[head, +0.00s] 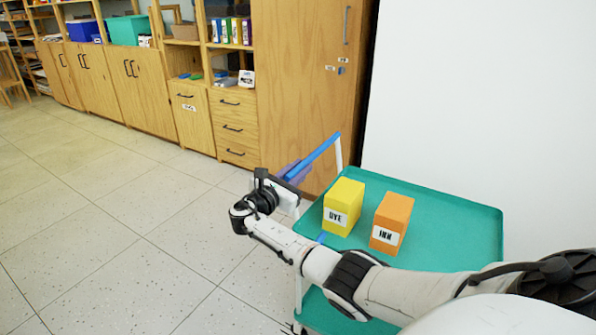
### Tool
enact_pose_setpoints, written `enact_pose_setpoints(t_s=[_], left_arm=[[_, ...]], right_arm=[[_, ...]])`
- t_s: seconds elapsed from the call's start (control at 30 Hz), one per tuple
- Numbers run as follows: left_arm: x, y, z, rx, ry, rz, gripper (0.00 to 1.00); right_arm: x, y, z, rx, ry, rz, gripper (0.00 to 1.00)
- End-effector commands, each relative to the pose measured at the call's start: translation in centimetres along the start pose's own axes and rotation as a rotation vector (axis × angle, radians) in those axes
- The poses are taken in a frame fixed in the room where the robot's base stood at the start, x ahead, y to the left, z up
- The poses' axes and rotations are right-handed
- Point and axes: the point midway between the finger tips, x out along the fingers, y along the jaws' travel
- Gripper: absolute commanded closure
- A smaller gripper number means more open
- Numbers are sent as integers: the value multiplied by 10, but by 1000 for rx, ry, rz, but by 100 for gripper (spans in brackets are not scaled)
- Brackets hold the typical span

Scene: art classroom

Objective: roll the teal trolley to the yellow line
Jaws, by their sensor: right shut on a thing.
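The teal trolley (455,205) stands at the lower right, with a teal top tray, a lower teal shelf (325,315) and white posts. Its blue handle bar (320,153) runs along the tray's left end. My right gripper (289,174) is shut on the handle near its closer end. My right arm crosses in front of the tray and hides part of it and of the lower shelf. My left gripper is not in view. No yellow line shows.
A yellow box (343,200) and an orange box (391,218) stand on the top tray. Wooden cabinets (155,85) line the back, with a tall one (305,80) behind the trolley. A white wall (480,90) is at right. The tiled floor (110,220) at left is clear.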

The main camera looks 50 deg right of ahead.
Motion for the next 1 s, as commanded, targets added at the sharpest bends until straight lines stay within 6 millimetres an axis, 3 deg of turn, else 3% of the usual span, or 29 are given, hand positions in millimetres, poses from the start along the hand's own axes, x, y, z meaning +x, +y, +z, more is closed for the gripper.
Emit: enact_pose_setpoints(t_s=[0.07, 0.1, 0.2, 0.57, 1.0], left_arm=[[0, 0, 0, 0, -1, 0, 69], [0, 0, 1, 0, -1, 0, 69], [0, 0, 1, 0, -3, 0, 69], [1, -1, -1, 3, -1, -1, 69], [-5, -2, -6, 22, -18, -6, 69]], right_arm=[[-1, 1, 0, 4, 1, 0, 100], [-1, 1, 0, 4, 1, 0, 79], [-1, 1, 0, 4, 1, 0, 64], [-6, 1, 1, 1, 0, 1, 64], [-84, 1, 1, 2, 2, 3, 64]])
